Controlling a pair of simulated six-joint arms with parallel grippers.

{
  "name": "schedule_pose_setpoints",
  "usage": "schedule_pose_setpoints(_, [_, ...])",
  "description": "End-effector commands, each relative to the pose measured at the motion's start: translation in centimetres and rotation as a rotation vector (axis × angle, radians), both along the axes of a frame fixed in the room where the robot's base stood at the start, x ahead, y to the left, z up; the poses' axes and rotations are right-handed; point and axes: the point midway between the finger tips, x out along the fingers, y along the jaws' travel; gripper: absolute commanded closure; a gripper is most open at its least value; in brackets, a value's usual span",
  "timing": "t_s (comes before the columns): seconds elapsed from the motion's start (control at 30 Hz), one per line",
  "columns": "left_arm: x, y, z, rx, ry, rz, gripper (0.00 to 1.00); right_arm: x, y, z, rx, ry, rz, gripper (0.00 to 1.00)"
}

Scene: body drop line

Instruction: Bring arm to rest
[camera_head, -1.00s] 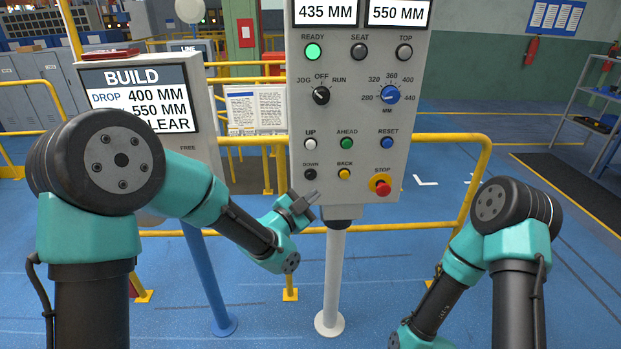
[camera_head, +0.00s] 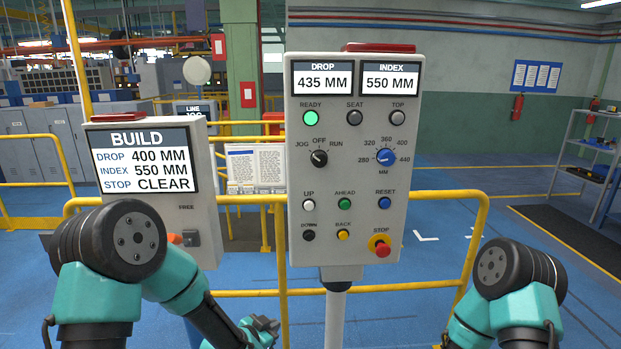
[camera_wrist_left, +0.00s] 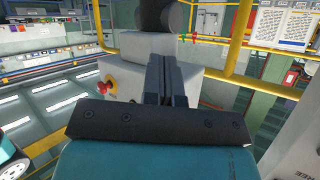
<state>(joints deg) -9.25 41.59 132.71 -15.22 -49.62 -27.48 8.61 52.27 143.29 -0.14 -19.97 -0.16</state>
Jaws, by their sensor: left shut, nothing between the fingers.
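My left arm comes in from the left in the head view. Its gripper (camera_head: 264,324) is low in the picture, below and left of the control panel (camera_head: 345,230), apart from it. In the left wrist view its fingers (camera_wrist_left: 166,80) are together with nothing between them. My right arm (camera_head: 510,285) is folded at the lower right; its gripper is below the picture edge. The panel shows drop 435 MM and index 550 MM, with the green READY lamp (camera_head: 311,118) lit.
A build board (camera_head: 150,165) reads drop 400 MM, index 550 MM, stop CLEAR. The red stop button (camera_head: 382,250) is at the panel's lower right. Yellow railing (camera_head: 440,197) runs behind. A shelf (camera_head: 592,150) stands at the far right.

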Motion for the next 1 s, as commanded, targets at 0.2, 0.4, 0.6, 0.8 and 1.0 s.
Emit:
schedule_pose_setpoints(0.2, [-6.7, 5.7, -10.0, -0.046, 0.438, 0.185, 1.00, 0.0, 0.0, 0.0, 0.000, 0.000, 0.000, 1.00])
schedule_pose_setpoints(0.4, [-15.5, 9.8, -16.8, -0.101, 0.846, 0.392, 1.00, 0.0, 0.0, 0.0, 0.000, 0.000, 0.000, 1.00])
schedule_pose_setpoints(0.6, [-22.6, 11.8, -19.9, -0.144, 1.139, 0.559, 1.00, 0.0, 0.0, 0.0, 0.000, 0.000, 0.000, 1.00])
schedule_pose_setpoints(0.8, [-24.3, 12.0, -20.3, -0.153, 1.207, 0.599, 1.00, 0.0, 0.0, 0.0, 0.000, 0.000, 0.000, 1.00])
schedule_pose_setpoints(1.0, [-24.2, 12.0, -20.3, -0.153, 1.203, 0.597, 1.00, 0.0, 0.0, 0.0, 0.000, 0.000, 0.000, 1.00])
